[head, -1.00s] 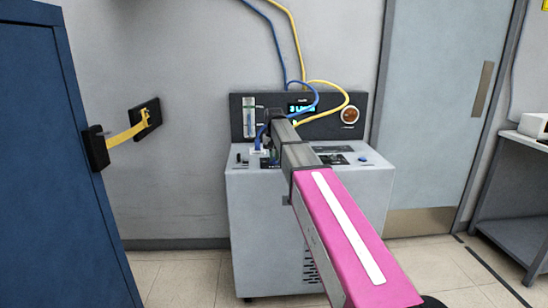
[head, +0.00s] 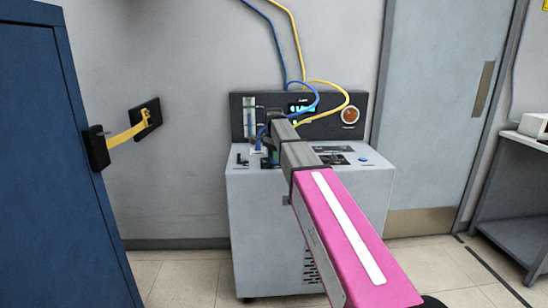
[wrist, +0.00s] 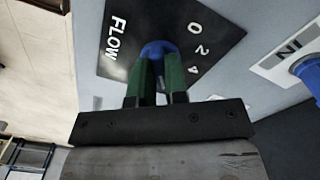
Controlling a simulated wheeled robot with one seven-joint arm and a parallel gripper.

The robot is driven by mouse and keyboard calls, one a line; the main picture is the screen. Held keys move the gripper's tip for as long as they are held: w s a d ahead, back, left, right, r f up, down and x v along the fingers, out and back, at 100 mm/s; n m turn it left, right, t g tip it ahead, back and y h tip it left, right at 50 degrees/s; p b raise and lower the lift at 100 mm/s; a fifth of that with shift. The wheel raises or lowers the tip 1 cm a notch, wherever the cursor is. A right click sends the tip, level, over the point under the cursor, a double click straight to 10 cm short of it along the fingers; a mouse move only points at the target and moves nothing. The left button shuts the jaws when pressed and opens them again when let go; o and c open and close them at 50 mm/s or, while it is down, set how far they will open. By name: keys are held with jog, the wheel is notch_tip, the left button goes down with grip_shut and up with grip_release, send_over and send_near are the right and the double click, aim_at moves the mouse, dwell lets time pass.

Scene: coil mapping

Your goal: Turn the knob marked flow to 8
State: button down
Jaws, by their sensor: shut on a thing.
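In the wrist view, the flow knob (wrist: 158,47) is blue and sits on a black plate (wrist: 118,62) marked FLOW, with 0, 2 and 4 readable on its scale. My gripper (wrist: 157,68) has two green fingers shut on the knob, one on each side. The fingers hide most of the knob, and I cannot see its pointer or the higher numbers. In the head view, my gripper (head: 272,138) is at the top of the grey machine (head: 262,215), and my arm hides the knob there.
A blue fitting (wrist: 308,72) marked IN lies right of the knob in the wrist view. Blue (head: 281,50) and yellow (head: 296,40) hoses run down to the machine. Its back panel has a lit display (head: 301,107), a tube gauge (head: 250,118) and a round orange part (head: 350,115).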

jog(key=shift+m, duration=1.7)
jog(key=c, duration=1.1)
grip_release()
jog(key=shift+c, duration=0.2)
notch_tip(320, 180, up, 11)
jog(key=shift+f, duration=0.1)
